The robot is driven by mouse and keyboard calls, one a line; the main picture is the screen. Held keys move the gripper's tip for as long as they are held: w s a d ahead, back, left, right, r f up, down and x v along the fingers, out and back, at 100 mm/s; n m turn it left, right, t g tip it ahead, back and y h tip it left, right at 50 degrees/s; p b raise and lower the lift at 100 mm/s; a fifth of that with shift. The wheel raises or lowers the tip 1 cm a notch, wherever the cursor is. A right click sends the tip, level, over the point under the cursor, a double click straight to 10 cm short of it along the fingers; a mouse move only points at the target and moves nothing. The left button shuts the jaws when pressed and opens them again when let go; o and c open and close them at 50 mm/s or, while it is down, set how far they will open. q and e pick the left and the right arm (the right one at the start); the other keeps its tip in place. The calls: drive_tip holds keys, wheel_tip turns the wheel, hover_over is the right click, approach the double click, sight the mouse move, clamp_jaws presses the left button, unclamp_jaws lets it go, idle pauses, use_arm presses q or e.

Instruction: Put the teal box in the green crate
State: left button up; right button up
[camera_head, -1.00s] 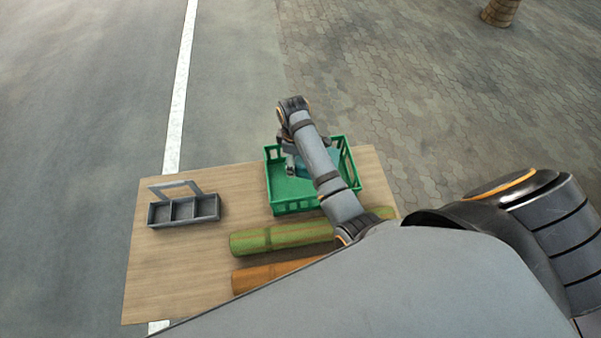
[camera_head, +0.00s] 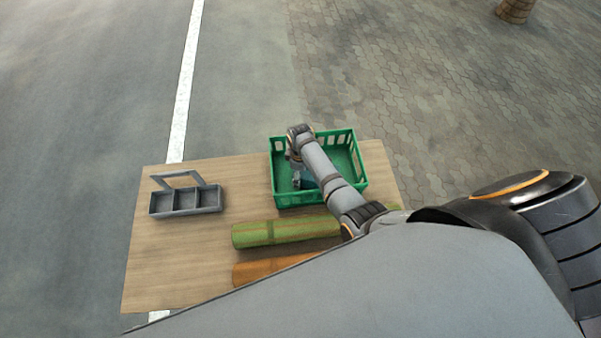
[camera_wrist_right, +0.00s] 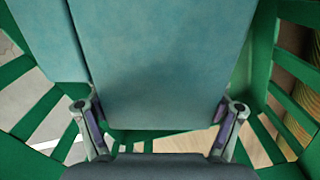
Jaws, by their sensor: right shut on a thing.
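The green crate (camera_head: 275,165) stands on the wooden table, open at the top, with slotted walls. The teal box (camera_wrist_right: 165,60) fills the upper middle of the right wrist view, between the fingers of my right gripper (camera_wrist_right: 160,108), which is shut on it. In the head view a small teal part of the box (camera_head: 309,184) shows beside my right arm, within the crate's outline. Crate walls (camera_wrist_right: 262,60) surround the box in the wrist view. I cannot tell whether the box touches the crate floor. My left gripper is not in view.
A grey divided caddy (camera_head: 186,201) with a handle stands on the left of the table (camera_head: 165,265). A green cylinder (camera_head: 280,231) and an orange cylinder (camera_head: 262,270) lie in front of the crate. The table's left front is clear.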

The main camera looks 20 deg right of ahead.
drive_tip(key=o, duration=1.3)
wheel_tip(320, 180, up, 12)
drive_tip(key=shift+r+p, duration=0.1)
drive_tip(key=shift+p, duration=0.7)
